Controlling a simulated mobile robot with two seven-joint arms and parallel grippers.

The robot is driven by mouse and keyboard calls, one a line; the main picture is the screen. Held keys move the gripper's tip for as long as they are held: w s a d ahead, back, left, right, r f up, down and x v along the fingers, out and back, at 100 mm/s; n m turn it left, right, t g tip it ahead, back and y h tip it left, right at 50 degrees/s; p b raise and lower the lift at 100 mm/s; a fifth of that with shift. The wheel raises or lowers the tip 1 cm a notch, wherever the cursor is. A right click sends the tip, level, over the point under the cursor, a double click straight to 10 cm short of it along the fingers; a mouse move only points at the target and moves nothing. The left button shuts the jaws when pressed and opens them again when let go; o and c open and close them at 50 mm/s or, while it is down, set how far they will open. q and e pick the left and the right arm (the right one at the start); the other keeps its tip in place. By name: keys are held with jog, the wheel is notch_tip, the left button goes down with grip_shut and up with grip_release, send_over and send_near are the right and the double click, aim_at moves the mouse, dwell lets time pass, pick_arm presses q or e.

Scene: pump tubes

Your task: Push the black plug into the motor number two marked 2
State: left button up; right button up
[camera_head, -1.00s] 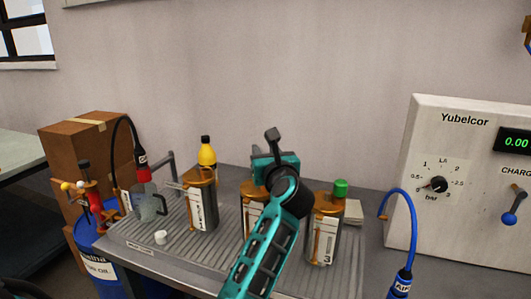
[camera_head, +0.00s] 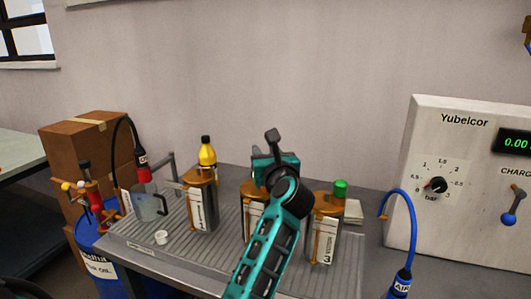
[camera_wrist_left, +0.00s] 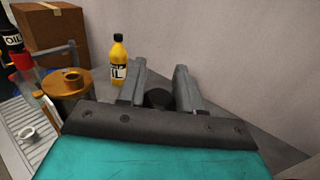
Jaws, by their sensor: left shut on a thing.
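My left gripper (camera_head: 270,158) is over the middle motor, marked 2 by its place in the row (camera_head: 249,220). My arm hides most of that motor, and its number does not show. In the left wrist view the gripper's two grey fingers (camera_wrist_left: 159,80) are shut on a round black thing, which looks like the black plug (camera_wrist_left: 157,98). Its lower part is hidden by the gripper body, so I cannot tell whether it touches or sits in the motor. My right gripper is not in view.
The left motor (camera_head: 201,207) and the motor marked 3 (camera_head: 324,240) flank the middle one. A yellow bottle (camera_head: 207,152) stands behind. A jug (camera_head: 149,204) and white cap (camera_head: 161,238) are left. A green cap (camera_head: 340,189) and control box (camera_head: 455,200) are right.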

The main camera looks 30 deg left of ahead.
pick_arm(q)
jog(key=shift+f+b, duration=1.3)
jog(key=shift+f, duration=0.55)
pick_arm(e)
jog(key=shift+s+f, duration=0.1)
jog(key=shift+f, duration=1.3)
pick_arm(q)
jog(key=o, duration=1.1)
jog(key=shift+o, duration=0.2)
